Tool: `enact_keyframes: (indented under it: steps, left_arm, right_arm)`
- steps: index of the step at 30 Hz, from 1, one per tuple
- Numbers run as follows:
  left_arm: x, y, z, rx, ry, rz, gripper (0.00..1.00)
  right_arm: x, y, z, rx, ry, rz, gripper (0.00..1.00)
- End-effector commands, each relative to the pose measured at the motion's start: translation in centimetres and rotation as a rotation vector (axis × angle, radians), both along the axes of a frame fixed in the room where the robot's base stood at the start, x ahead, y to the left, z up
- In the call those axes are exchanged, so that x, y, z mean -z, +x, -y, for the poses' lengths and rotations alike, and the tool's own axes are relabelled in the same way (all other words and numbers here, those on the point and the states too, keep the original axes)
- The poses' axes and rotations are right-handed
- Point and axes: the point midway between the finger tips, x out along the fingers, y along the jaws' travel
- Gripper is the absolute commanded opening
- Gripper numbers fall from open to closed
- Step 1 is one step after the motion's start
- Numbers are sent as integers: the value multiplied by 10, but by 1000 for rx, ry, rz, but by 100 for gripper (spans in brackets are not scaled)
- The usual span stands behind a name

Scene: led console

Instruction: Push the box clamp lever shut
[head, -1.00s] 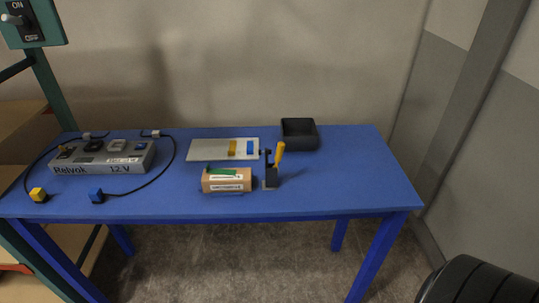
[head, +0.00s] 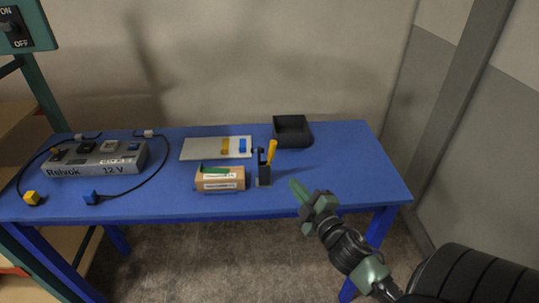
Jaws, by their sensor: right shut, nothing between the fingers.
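The box clamp (head: 263,172) stands on the blue table, just right of a brown box (head: 220,180). Its yellow lever (head: 271,152) points up and leans slightly right. The brown box has a green top piece and a white label. My right gripper (head: 296,190) is shut and empty near the table's front edge, to the right of the clamp and apart from it. My left gripper is not in view.
A grey Relvok 12 V unit (head: 95,168) with cables to a yellow plug (head: 31,198) and a blue plug (head: 91,198) sits at left. A pale board (head: 200,150) and a black tray (head: 292,131) lie behind the clamp. The table's right end (head: 355,160) is clear.

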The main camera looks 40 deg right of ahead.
Motion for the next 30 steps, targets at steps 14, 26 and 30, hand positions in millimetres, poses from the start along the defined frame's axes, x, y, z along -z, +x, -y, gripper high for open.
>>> enact_keyframes:
  steps: [14,26,30]
  left_arm:
    - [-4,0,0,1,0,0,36]
    - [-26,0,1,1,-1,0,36]
    - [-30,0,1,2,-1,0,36]
  right_arm:
    - [-37,19,-4,-273,-351,161,0]
    - [-45,86,-10,-271,-347,161,0]
    - [-45,102,-11,-271,-346,160,0]
